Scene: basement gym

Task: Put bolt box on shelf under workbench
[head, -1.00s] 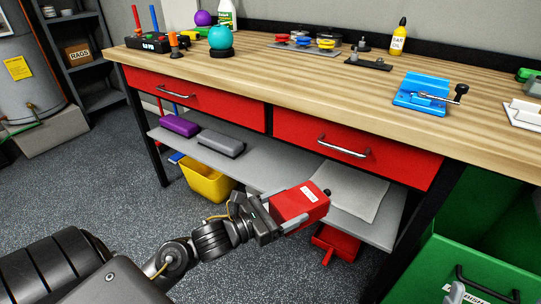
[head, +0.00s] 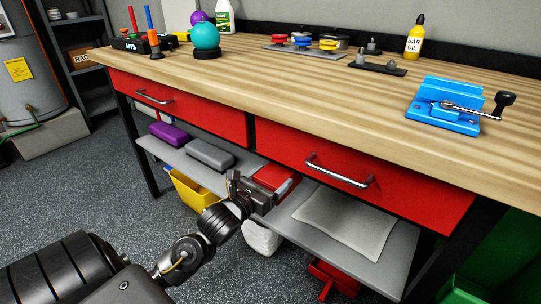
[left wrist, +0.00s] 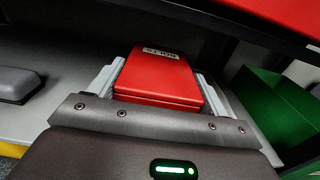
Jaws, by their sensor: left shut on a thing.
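The red bolt box (left wrist: 160,76), with a white "BOLTS" label, is between the fingers of my left gripper (left wrist: 160,85) in the left wrist view. In the head view the box (head: 273,177) shows partly, beyond my left gripper (head: 268,190), which is shut on it. The box is at the front of the grey shelf (head: 375,222) under the workbench (head: 330,90), below the red drawers. I cannot tell whether it touches the shelf. My right gripper is not in view.
On the shelf, a grey case (head: 210,155) and a purple case (head: 169,133) lie left of the box, and a pale folded cloth (head: 345,222) lies right. The right drawer handle (head: 340,172) juts out above. A yellow bin (head: 192,190) stands below the shelf.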

